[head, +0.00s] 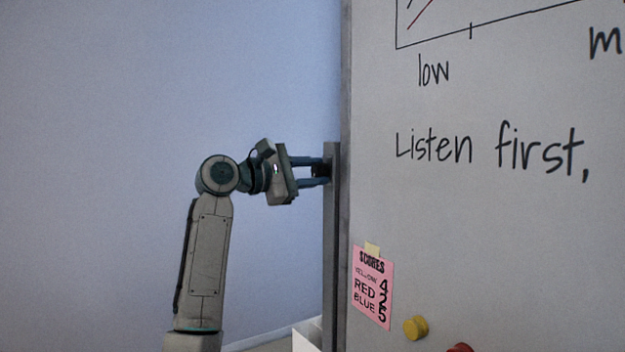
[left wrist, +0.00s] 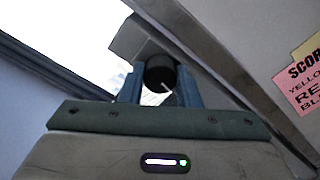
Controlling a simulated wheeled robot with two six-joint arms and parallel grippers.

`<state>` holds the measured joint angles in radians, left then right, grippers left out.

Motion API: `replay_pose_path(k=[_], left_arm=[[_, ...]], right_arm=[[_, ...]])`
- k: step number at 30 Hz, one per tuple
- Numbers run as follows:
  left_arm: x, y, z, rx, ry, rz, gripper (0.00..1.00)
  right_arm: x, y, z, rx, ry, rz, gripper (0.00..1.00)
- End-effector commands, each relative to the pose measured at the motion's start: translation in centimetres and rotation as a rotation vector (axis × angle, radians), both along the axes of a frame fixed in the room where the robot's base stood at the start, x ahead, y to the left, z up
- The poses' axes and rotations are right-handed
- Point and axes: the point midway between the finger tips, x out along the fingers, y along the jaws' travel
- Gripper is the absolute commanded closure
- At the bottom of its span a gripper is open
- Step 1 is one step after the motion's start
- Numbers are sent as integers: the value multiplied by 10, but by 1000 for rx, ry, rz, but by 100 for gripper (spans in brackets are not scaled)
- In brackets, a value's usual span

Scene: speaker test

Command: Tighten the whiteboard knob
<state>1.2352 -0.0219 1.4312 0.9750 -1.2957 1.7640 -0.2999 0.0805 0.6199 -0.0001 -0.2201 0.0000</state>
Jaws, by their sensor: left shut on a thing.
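The whiteboard (head: 470,230) fills the right of the head view, with a grey frame along its left edge and a grey upright post beside it. My left gripper (head: 322,171) reaches in from the left at the post. In the left wrist view the black round knob (left wrist: 160,73) with a pale line on its face sits between the two blue fingers of my left gripper (left wrist: 160,90), which are shut on it. My right gripper is not in view.
A pink score note (head: 372,287) is taped to the board's lower left. A yellow magnet (head: 415,327) and a red magnet (head: 460,348) are on the board below. A plain bluish wall is behind my left arm, with open space around it.

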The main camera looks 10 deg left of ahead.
Motion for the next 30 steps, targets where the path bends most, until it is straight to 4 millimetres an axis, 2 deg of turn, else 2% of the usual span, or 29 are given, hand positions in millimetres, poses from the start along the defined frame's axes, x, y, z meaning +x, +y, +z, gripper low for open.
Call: replay_pose_path(k=[30], left_arm=[[0,0,-4,567,-777,-2,93]], right_arm=[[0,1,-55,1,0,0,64]])
